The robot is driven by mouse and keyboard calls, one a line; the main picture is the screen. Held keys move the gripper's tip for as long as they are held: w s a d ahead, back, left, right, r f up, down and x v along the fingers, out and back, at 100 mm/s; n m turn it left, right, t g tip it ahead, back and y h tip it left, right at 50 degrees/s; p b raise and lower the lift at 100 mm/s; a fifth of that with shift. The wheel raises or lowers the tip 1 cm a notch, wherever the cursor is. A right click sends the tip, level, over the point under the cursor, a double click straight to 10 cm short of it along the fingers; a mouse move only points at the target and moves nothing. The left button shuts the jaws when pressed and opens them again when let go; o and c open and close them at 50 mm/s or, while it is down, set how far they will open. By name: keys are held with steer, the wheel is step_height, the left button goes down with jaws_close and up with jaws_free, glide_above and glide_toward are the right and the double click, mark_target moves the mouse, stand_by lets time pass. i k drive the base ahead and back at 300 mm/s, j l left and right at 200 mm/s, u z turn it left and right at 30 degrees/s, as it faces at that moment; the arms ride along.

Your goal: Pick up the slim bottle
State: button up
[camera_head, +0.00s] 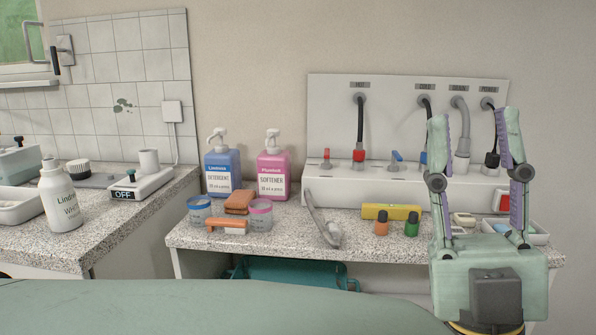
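A white bottle (60,195) with a narrow neck and a printed label stands on the left counter near its front edge. A blue pump bottle (222,171) and a pink pump bottle (272,175) stand side by side at the back of the right counter. Two small bottles, orange (381,223) and green (411,224), stand farther right. I cannot tell for sure which one is the slim bottle. My gripper (472,118) is raised at the right, fingers up and spread apart, with nothing between them. It is apart from all the bottles and hides part of the counter.
Jars (200,210), sponges and a brush (228,226) crowd the front of the pump bottles. A grey tool (323,222) and a yellow level (391,212) lie to the right. A hose panel (330,105) stands behind. A gap separates the counters.

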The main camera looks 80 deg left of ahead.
mark_target(57, 191)
steer(key=u, duration=3.8)
